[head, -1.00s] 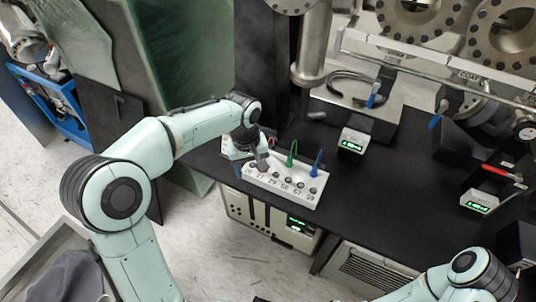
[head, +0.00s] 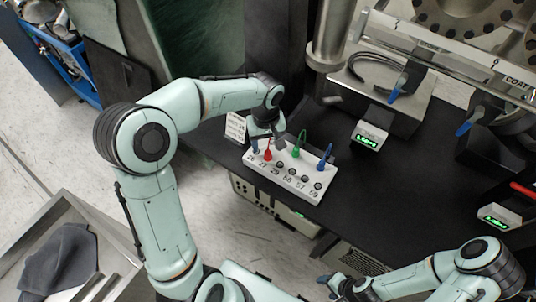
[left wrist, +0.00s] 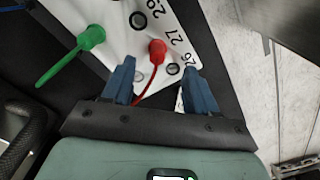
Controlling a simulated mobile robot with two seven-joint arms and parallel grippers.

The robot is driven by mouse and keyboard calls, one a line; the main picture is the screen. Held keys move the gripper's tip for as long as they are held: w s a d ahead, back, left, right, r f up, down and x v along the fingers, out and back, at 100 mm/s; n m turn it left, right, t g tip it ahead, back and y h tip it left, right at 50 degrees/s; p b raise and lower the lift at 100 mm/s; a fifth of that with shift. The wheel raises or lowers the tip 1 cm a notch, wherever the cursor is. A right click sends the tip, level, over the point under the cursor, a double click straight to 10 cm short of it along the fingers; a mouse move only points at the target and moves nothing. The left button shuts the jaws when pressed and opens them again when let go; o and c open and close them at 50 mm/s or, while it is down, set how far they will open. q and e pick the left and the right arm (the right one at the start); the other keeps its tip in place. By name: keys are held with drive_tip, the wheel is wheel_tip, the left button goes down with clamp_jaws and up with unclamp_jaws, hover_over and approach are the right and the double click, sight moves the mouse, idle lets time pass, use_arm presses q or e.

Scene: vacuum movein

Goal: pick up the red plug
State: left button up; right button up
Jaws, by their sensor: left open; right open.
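The red plug (head: 268,155) stands in a white numbered socket block (head: 312,192) on the black bench, near the block's left end. In the left wrist view the red plug (left wrist: 157,50) has a red cable and lies just beyond and between the two blue fingers. My left gripper (head: 266,143) is open over the left end of the block; it also shows in the left wrist view (left wrist: 159,72). The fingers appear apart from the plug. My right gripper (head: 328,281) is open and empty at the lower right, away from the block.
A green plug (head: 296,152) stands close beside the red one, and a blue plug (head: 324,163) is farther right. A small display box (head: 369,137) sits behind. A metal column (head: 329,35) rises at the back. Bare black bench lies right of the block.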

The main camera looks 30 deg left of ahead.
sight(268, 151)
use_arm(q)
drive_tip(key=f, duration=0.5)
drive_tip(key=shift+d, duration=0.25)
drive_tip(key=shift+c, duration=0.3)
clamp_jaws()
